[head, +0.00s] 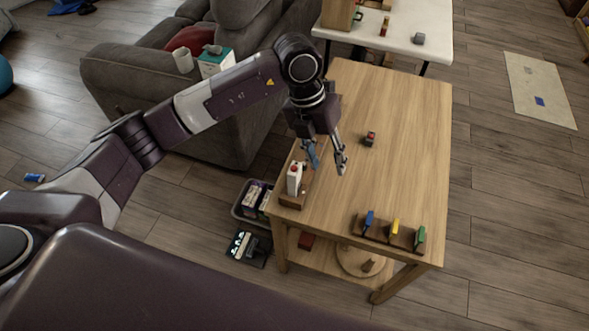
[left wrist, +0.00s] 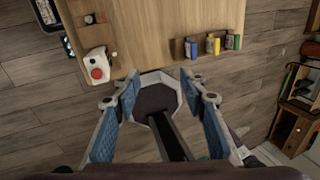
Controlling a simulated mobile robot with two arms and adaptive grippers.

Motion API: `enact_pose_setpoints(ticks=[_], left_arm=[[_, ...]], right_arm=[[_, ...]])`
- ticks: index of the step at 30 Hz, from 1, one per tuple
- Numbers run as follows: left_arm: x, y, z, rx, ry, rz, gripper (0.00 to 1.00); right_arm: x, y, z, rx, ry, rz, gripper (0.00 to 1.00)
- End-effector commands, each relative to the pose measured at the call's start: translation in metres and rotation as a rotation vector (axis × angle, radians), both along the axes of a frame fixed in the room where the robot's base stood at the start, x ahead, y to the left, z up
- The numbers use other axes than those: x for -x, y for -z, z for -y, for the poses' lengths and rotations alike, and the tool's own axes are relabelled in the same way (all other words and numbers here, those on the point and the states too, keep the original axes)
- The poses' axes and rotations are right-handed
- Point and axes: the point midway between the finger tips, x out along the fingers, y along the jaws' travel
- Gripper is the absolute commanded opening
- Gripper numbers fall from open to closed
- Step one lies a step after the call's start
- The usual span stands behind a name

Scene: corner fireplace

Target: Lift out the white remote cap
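A white upright piece with a red spot, probably the white remote cap (head: 294,179), stands at the near left edge of the wooden table (head: 400,110), in a small wooden holder (head: 293,202). It also shows in the left wrist view (left wrist: 95,63), left of the fingers. My left gripper (head: 328,163) is over the table, just right of and above the white piece, pointing down. In the left wrist view its fingers (left wrist: 160,92) are spread apart with nothing between them. My right gripper is out of view.
A wooden rack (head: 388,238) with blue, yellow and green pieces stands at the table's front right. A small dark and red object (head: 370,139) lies mid-table. A grey armchair (head: 130,85) is behind my left arm. The table's right side is clear.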

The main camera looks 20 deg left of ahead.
Motion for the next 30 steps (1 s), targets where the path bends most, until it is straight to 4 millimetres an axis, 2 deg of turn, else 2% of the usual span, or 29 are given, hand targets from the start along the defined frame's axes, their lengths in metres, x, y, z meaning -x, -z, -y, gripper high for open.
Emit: enact_pose_setpoints(ticks=[1, 3, 7, 17, 20, 24, 30], left_arm=[[-0.009, -0.002, -0.025, -0.092, -0.027, 0.006, 0.39], [-0.016, -0.004, -0.052, -0.188, -0.060, 0.009, 0.39], [-0.021, -0.005, -0.078, -0.278, -0.095, 0.008, 0.39], [-0.017, 0.028, -0.081, -0.291, -0.099, 0.004, 0.39], [-0.015, 0.043, -0.081, -0.290, -0.096, 0.004, 0.39], [-0.015, 0.063, -0.081, -0.289, -0.097, 0.006, 0.39], [-0.016, 0.070, -0.080, -0.288, -0.096, 0.008, 0.39]], right_arm=[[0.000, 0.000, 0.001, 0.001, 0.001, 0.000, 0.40], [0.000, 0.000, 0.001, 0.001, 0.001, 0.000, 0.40], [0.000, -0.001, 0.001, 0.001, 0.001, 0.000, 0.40], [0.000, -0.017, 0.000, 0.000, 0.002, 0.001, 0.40], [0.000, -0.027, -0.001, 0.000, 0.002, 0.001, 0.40], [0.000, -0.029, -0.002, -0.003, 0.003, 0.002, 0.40], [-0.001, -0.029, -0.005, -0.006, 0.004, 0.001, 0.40]])
